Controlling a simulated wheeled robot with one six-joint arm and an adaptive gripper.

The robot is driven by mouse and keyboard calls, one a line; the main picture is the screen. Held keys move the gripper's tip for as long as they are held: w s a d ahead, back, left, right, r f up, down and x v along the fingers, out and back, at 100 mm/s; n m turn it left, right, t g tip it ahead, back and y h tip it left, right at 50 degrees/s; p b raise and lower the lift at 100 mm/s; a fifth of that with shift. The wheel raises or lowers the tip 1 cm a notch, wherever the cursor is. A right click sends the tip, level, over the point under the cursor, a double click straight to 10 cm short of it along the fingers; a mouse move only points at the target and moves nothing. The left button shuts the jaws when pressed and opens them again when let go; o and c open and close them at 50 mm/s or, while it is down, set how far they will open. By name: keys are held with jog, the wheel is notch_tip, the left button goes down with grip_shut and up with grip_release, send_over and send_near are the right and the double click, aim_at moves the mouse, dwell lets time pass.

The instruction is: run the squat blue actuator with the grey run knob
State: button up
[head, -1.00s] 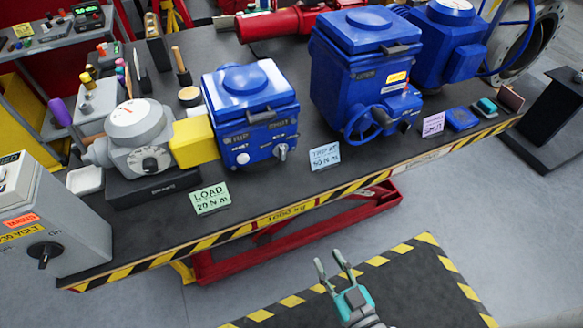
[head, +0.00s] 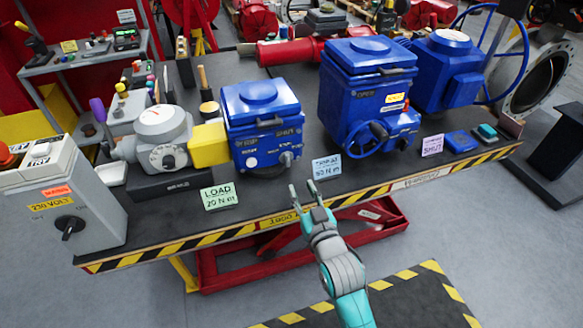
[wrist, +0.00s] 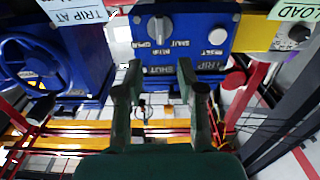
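The squat blue actuator (head: 262,118) stands on the bench, joined on its left to a yellow block (head: 209,145). Its grey run knob (head: 286,159) is on the lower right of its front face, with a pale round button (head: 251,162) to the left. In the wrist view the grey knob (wrist: 159,29) is near the top, beyond my fingertips, among small labels; the pale button (wrist: 218,36) is to its right. My gripper (head: 312,188) is open and empty, in front of the bench edge, below and apart from the knob. In the wrist view my gripper (wrist: 160,75) has its fingers spread.
A taller blue actuator (head: 362,90) with a handwheel (head: 366,138) stands to the right. A green load card (head: 218,196) and a blue trip card (head: 326,166) lie near the striped front edge. A grey switch box (head: 68,205) stands at the left. The floor in front is open.

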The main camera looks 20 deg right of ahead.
aim_at(288, 161)
jog(key=w, duration=1)
jog(key=shift+w, duration=0.2)
grip_shut()
